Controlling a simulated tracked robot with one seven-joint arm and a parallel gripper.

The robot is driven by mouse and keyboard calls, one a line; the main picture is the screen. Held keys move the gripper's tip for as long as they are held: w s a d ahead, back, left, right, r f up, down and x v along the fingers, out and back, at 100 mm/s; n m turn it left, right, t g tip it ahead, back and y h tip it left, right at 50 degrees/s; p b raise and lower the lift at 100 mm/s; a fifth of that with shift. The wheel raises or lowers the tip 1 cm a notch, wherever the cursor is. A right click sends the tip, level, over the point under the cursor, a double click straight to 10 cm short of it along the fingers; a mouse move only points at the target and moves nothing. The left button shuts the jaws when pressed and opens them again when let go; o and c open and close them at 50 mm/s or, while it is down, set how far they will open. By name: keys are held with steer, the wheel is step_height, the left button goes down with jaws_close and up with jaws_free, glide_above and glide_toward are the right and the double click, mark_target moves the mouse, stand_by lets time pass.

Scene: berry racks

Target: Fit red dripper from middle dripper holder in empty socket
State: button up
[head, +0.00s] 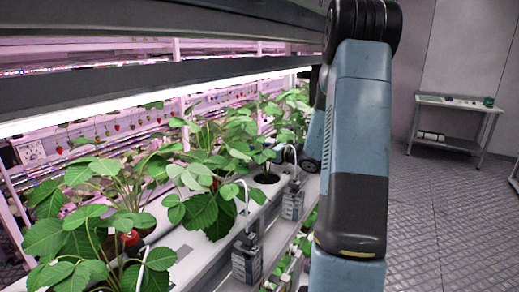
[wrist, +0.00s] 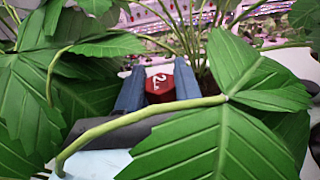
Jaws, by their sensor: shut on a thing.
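In the wrist view my gripper (wrist: 158,90) has its two blue fingers on either side of the red dripper (wrist: 158,82). It is shut on this dripper, which has a pale hooked mark or tube on its face. Large leaves and a thick green stem cross in front and hide parts of the fingers. The empty socket cannot be made out in either view. In the head view two grey holders (head: 246,262) (head: 292,203) with white hooked tubes hang along the white gutter's edge. I cannot tell which is the middle one.
Strawberry plants (head: 95,215) crowd the white gutter (head: 190,246), with a dark planting hole (head: 266,178) farther along. A lit shelf (head: 150,95) hangs low above them. Open floor (head: 430,215) lies to the right, with a small table (head: 455,107) at the back.

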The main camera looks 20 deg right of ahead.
steer(key=shift+f, duration=0.35)
steer(key=o, duration=1.6)
steer(key=shift+c, duration=0.2)
steer(key=shift+r, duration=0.1)
steer(key=shift+r, duration=2.9)
steer(key=shift+a, duration=0.1)
